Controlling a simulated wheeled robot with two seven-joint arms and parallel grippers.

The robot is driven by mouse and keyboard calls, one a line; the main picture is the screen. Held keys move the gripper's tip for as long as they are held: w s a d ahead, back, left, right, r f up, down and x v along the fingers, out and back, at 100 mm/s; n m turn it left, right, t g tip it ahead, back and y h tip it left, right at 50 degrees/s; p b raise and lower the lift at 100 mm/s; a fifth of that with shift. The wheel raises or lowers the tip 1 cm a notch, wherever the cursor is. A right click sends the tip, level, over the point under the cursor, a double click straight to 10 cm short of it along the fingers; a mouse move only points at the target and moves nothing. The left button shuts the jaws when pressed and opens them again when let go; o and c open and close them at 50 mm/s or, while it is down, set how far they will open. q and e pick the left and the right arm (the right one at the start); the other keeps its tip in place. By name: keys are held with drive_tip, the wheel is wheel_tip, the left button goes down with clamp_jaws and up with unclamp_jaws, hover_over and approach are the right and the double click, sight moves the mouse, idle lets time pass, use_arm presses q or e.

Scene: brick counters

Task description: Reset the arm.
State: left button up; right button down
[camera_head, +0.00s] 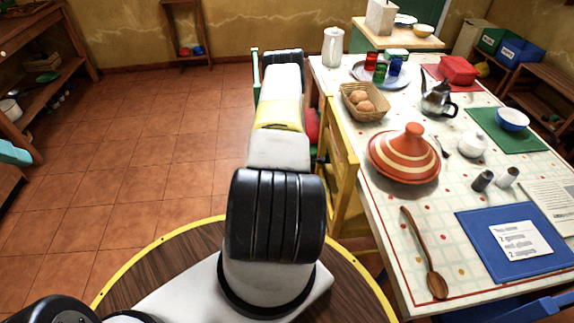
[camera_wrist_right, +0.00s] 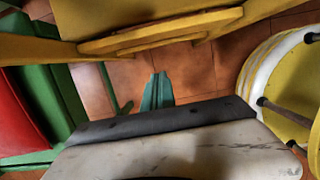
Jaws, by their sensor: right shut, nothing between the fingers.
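My right arm (camera_head: 277,150) stretches forward through the middle of the head view, beside the yellow chair at the table's left side. Its gripper is hidden behind the arm's own links there. In the right wrist view my right gripper (camera_wrist_right: 158,90) shows as two narrow teal fingers, closed together with nothing between them, over the tiled floor. My left gripper is in neither view.
A yellow chair (camera_head: 342,165) stands close to my right arm; its yellow wood crosses the top of the wrist view. A green chair with a red cushion (camera_wrist_right: 22,118) is at left there. The laid table (camera_head: 385,235) fills the right. Floor at left (camera_head: 120,150) is clear.

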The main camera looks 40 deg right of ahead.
drive_tip(key=shift+v, duration=0.85)
drive_tip(key=w+a+r+m+t, duration=0.1)
drive_tip(key=w+a+r+m, duration=0.1)
drive_tip(key=w+r, duration=0.6)
drive_tip(key=w+a+r+m+t, duration=0.1)
drive_tip(key=w+r, duration=0.2)
drive_tip(key=r, duration=0.9)
drive_tip(key=w+a+r+m+t, duration=0.15)
drive_tip(key=a+r, duration=0.35)
drive_tip(key=r, duration=0.5)
drive_tip(key=w+a+r+m, duration=0.2)
drive_tip(key=a+r, duration=0.4)
drive_tip(key=r, duration=0.4)
drive_tip(key=s+a+r+m+t+y, duration=0.1)
drive_tip(key=s+a+r, duration=0.2)
drive_tip(key=a+r, duration=0.4)
drive_tip(key=s+a+r+m+t+y, duration=0.1)
drive_tip(key=s+a+r, duration=0.2)
drive_tip(key=a+r, duration=0.45)
drive_tip(key=s+a+r+m+t+y, duration=0.1)
drive_tip(key=s+a+r, duration=0.3)
drive_tip(key=s+a, duration=0.2)
drive_tip(key=s+a+r+m+t+y, duration=0.1)
drive_tip(key=s+a+r, duration=0.3)
drive_tip(key=s, duration=0.6)
drive_tip(key=shift+s+a+r+y, duration=0.15)
drive_tip(key=shift+a+r+y, duration=0.2)
drive_tip(key=shift+a, duration=0.65)
drive_tip(key=shift+m, duration=0.25)
